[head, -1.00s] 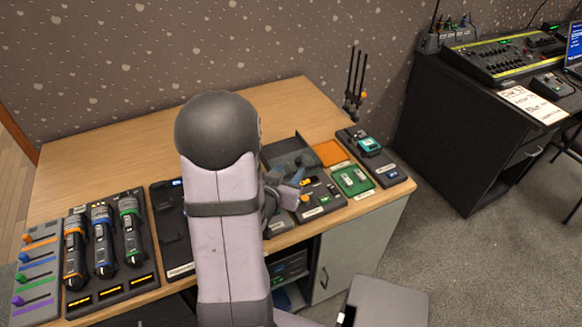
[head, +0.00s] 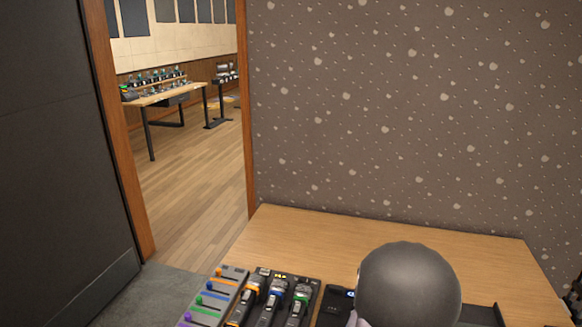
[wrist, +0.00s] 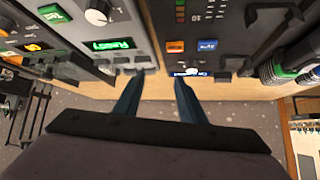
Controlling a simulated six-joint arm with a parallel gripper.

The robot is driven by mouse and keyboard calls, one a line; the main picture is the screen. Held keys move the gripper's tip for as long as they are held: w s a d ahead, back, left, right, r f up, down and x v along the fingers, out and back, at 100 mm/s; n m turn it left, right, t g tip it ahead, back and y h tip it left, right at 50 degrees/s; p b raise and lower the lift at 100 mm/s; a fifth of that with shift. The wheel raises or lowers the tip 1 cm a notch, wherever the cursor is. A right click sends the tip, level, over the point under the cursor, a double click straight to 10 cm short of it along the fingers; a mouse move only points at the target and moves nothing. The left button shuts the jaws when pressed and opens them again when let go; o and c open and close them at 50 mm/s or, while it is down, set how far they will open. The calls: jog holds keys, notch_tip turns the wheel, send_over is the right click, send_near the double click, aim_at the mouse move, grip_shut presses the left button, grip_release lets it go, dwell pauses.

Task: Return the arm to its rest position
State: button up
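My gripper (wrist: 158,79) shows in the wrist view with its two blue-grey fingers apart and nothing between them. Its tips are close to the front edge of a row of dark panels, and I cannot tell whether they touch anything. In the head view only the dark round joint of my arm shows at the bottom, so the gripper is hidden there. The fader panel (head: 217,296) with orange, blue, green and purple knobs lies on the desk (head: 330,237).
In the wrist view a panel with a green display (wrist: 111,44) is at left, and a panel with orange and blue buttons (wrist: 207,45) is at centre. The back of the desk is bare.

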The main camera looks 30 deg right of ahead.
jog(key=w+a+n+y, duration=0.1)
jog(key=a, duration=0.2)
jog(key=w+a+r+n+y+p, duration=0.1)
jog(key=w+a, duration=0.1)
jog(key=a, duration=0.2)
jog(key=w+a+n+y, duration=0.1)
jog(key=w+a, duration=0.1)
jog(key=a, duration=0.2)
jog(key=shift+a+r+n+y+p, duration=0.25)
jog(key=shift+r+n+y+p, duration=0.05)
jog(key=shift+r+n+p, duration=0.1)
jog(key=s+a+r+n+g+y+p, duration=0.2)
jog(key=s+a+r+n, duration=0.1)
jog(key=a, duration=0.7)
jog(key=s+a+r+n+g+y+p, duration=0.2)
jog(key=s+a+n, duration=0.3)
jog(key=a, duration=0.6)
jog(key=shift+s+r+n+g, duration=0.3)
jog(key=shift+s+r+g, duration=0.25)
jog(key=shift+s, duration=0.3)
jog(key=shift+f, duration=0.15)
notch_tip(320, 180, down, 18)
jog(key=b, duration=1.8)
jog(key=shift+f, duration=0.25)
jog(key=shift+r, duration=0.1)
